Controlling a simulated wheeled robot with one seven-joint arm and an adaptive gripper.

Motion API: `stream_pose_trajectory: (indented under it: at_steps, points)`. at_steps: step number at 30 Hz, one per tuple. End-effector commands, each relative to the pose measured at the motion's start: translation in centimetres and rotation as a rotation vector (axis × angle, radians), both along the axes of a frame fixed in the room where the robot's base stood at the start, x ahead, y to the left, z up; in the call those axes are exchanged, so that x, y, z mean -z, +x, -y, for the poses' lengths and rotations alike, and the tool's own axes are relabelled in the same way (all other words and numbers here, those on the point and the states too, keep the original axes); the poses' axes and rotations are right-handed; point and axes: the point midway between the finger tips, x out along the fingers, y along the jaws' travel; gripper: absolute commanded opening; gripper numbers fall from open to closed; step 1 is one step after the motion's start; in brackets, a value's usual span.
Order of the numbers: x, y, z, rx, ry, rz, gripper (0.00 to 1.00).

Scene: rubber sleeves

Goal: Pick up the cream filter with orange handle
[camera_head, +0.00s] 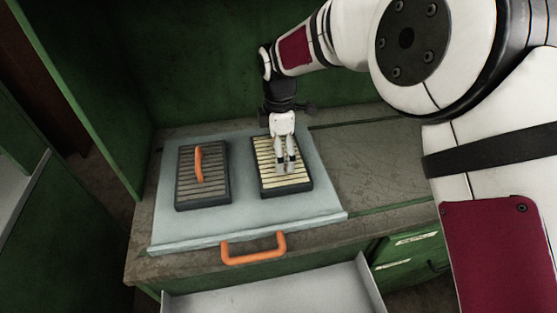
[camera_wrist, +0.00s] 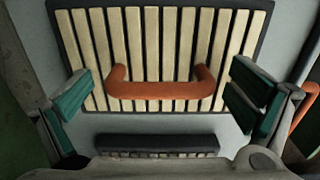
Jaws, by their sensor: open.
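The cream filter (camera_head: 267,172) lies flat on the right part of a pale grey-blue tray. It has cream slats in a dark frame. In the wrist view the cream filter (camera_wrist: 187,40) fills the upper middle, and its orange handle (camera_wrist: 160,90) stands across the slats. My gripper (camera_head: 285,168) is over the cream filter and hides part of it and its handle in the head view. In the wrist view my gripper (camera_wrist: 162,97) is open, with one green-padded finger on each side of the handle. The fingers look apart from the handle, with nothing between the pads touching them.
A dark filter (camera_head: 183,187) with an orange handle (camera_head: 199,164) lies to the left on the tray (camera_head: 238,205). The tray has an orange front handle (camera_head: 253,249). An open drawer (camera_head: 270,292) is below. The worktop (camera_head: 375,160) to the right is clear. Green walls stand behind and left.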

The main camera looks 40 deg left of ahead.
Motion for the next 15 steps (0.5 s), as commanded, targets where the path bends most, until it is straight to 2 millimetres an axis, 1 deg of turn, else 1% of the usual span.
stream_pose_trajectory:
  at_steps: [7, 8, 9, 14, 15]
  points:
    - [0.23, -0.01, -0.03, 0.000, 0.001, 0.001, 1.00]
    - [0.23, -0.01, -0.03, 0.000, 0.001, 0.001, 0.98]
    - [0.22, 0.00, -0.03, 0.000, 0.001, 0.001, 0.89]
    - [0.22, -0.01, -0.02, 0.000, 0.001, 0.001, 0.52]
    - [0.22, -0.01, -0.02, 0.000, 0.001, 0.001, 0.43]
